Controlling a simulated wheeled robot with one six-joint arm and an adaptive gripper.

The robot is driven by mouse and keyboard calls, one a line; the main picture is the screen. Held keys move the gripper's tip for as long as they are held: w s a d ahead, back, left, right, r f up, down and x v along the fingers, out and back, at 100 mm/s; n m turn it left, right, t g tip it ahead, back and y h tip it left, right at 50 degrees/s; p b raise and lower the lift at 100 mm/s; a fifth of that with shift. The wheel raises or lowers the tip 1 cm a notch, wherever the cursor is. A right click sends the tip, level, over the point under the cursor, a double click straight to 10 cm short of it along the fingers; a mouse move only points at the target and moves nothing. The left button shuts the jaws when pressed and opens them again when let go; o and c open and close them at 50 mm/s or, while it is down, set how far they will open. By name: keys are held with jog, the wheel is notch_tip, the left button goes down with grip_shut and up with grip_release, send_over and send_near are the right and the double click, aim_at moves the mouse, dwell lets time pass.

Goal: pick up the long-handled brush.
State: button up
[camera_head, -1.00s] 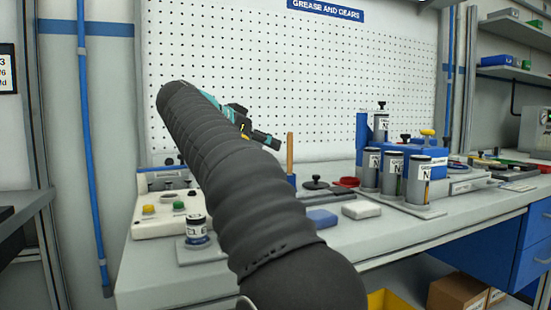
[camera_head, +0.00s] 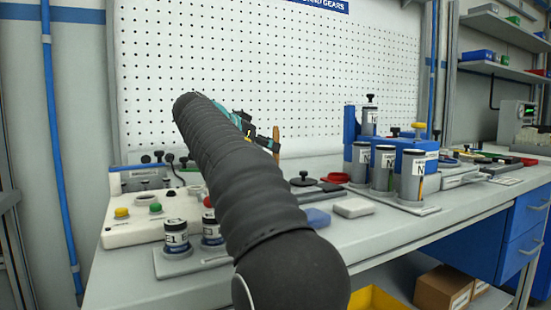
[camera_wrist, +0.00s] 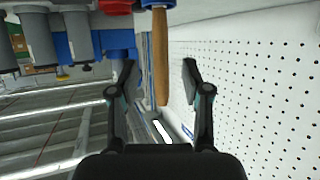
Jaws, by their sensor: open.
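The long-handled brush shows as a tan wooden handle (camera_wrist: 161,60) in the wrist view, with its other end at a blue piece at the top edge. In the head view only a sliver of the handle (camera_head: 276,140) shows behind my gripper (camera_head: 262,137); my arm hides the rest. In the wrist view my gripper (camera_wrist: 158,72) is open, one finger on each side of the handle in the picture. No finger visibly touches it, and I cannot tell how far beyond the tips it lies. The brush head is not visible.
A pegboard (camera_head: 270,70) stands behind the bench (camera_head: 370,235). Grey canisters (camera_head: 413,175) by a blue block stand to the right. A button box (camera_head: 140,215) and labelled jars (camera_head: 176,238) stand to the left. A red dish (camera_head: 335,178) lies near the middle.

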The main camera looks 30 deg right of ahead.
aim_at(276, 157)
jog(key=x, duration=0.5)
jog(key=shift+w, duration=0.1)
jog(key=shift+c, duration=0.2)
grip_shut()
